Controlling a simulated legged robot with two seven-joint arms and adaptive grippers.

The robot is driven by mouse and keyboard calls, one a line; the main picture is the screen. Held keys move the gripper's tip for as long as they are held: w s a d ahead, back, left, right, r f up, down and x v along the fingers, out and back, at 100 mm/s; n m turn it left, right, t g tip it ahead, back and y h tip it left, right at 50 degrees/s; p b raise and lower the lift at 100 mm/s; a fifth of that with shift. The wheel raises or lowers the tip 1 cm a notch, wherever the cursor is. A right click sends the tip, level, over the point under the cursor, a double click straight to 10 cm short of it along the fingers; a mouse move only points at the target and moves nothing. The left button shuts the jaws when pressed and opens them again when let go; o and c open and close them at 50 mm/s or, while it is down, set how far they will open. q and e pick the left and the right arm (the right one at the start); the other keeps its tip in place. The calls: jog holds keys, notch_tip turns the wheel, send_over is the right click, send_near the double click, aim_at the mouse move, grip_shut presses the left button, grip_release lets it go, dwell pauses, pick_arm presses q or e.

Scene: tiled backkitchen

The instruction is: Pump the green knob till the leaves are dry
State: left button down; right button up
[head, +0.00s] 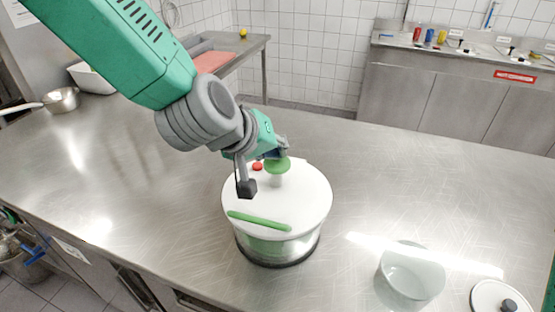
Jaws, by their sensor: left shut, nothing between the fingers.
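The green knob (276,165) sits on a pale stem on the lid. A red button (257,166) and a green bar handle (259,221) are also on the lid. My left gripper (281,149) is shut and empty, right over the knob; whether it touches the knob is hard to tell. My right gripper is out of view.
A clear bowl (411,272) and a round white lid with a black knob (498,298) lie at the right front. A steel pan (62,100) and a white tub (92,78) stand at the left back. The counter right of the spinner is largely clear.

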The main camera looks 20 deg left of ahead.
aim_at(274, 164)
pick_arm(q)
jog(key=shift+s+f+b, duration=0.1)
jog(key=shift+f+b, duration=1)
jog(key=shift+f, duration=0.55)
dwell(0.9)
jog(key=shift+r, duration=0.1)
jog(key=shift+r+p, duration=2.15)
jog(key=shift+p, duration=0.05)
jog(key=shift+r, duration=0.1)
notch_tip(274, 164, up, 5)
jog(key=p, duration=0.5)
jog(key=shift+w, duration=0.2)
dwell(0.7)
